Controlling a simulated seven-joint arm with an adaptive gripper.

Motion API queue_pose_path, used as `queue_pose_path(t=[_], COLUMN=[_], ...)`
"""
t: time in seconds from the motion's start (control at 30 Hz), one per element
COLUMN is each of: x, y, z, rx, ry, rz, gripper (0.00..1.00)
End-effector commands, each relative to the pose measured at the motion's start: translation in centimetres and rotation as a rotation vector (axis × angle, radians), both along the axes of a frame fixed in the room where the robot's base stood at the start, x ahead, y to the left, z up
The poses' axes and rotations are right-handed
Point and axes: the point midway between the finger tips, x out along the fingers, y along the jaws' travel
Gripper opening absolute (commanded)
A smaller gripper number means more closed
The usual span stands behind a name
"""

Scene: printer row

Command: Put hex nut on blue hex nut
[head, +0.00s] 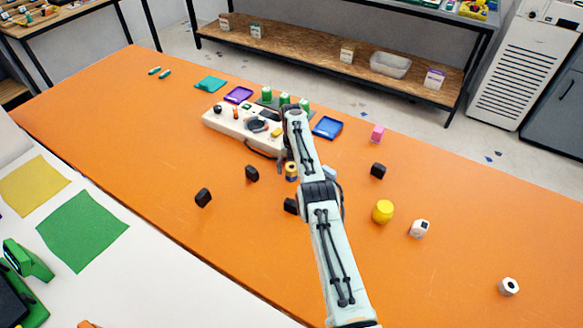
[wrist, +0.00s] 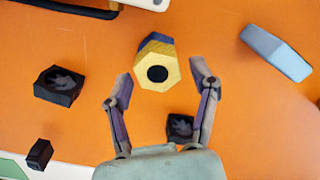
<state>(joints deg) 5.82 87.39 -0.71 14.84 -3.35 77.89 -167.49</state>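A yellow hex nut (wrist: 174,75) with a dark hole shows in the middle of the wrist view. A dark blue-grey part (wrist: 154,38) shows against its far side; I cannot tell if that is a separate nut. In the head view a small yellow-and-dark piece (head: 291,171) stands beside my arm. A pale blue block (wrist: 277,53) lies to the right in the wrist view, and a bit of it shows beside the arm in the head view (head: 330,172). My gripper (wrist: 161,74) is open, its fingers on either side of the yellow nut, with visible gaps. In the head view the arm mostly hides the gripper.
Black pieces lie near, including one (wrist: 60,85) on the left and one (wrist: 180,128) by the right finger. A control box (head: 240,122) stands behind. A yellow piece (head: 383,211) and white nuts (head: 419,229) (head: 509,286) lie right. The orange table's front right is mostly clear.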

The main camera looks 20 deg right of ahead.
Motion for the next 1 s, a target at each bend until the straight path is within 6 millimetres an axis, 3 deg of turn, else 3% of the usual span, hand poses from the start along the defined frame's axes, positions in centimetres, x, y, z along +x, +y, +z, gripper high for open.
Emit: queue_pose_path(t=[0.33, 0.7, 1.0], x=[0.1, 0.1, 0.0], y=[-0.1, 0.0, 0.2], z=[0.6, 6.7, 9.1], rx=[-0.001, -0.001, 0.002], ry=[-0.002, -0.003, -0.001], rz=[0.000, 0.000, -0.057], gripper=[0.63, 0.63, 0.63])
